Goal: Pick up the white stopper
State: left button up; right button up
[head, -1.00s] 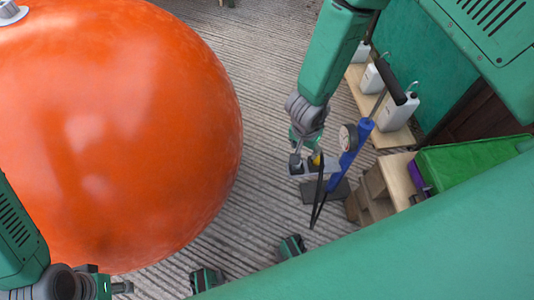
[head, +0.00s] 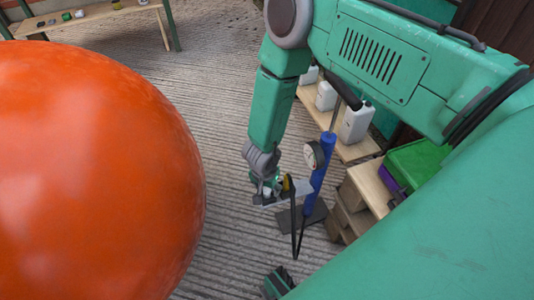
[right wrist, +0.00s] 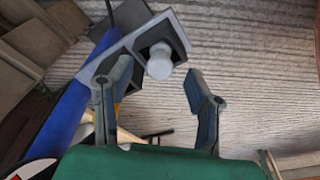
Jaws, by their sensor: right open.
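The white stopper (right wrist: 160,62) shows in the right wrist view, a pale round-ended peg in a square opening of a grey holder (right wrist: 178,31). My right gripper (right wrist: 160,84) is open, its two fingers either side of the stopper's line, with the stopper nearer the left finger and not gripped. The left finger overlaps the holder's edge in the picture; I cannot tell whether they touch. In the head view my right gripper (head: 266,196) is beside the grey holder (head: 299,188), and I cannot make out the stopper there.
A blue pump (head: 319,172) with a round gauge (head: 313,155) and black hose (head: 294,225) stands close right of my gripper. A huge orange ball (head: 95,180) fills the left. White jugs (head: 357,124) and a wooden crate (head: 350,207) stand right. Ribbed floor between is clear.

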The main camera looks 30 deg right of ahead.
notch_tip(320, 180, down, 2)
jog(key=shift+w+d+f+b, duration=0.1)
jog(key=shift+d+f+b, duration=0.05)
jog(key=shift+f+b, duration=0.15)
jog(key=shift+r, duration=0.15)
jog(key=c, duration=0.9)
jog(key=shift+r, duration=0.15)
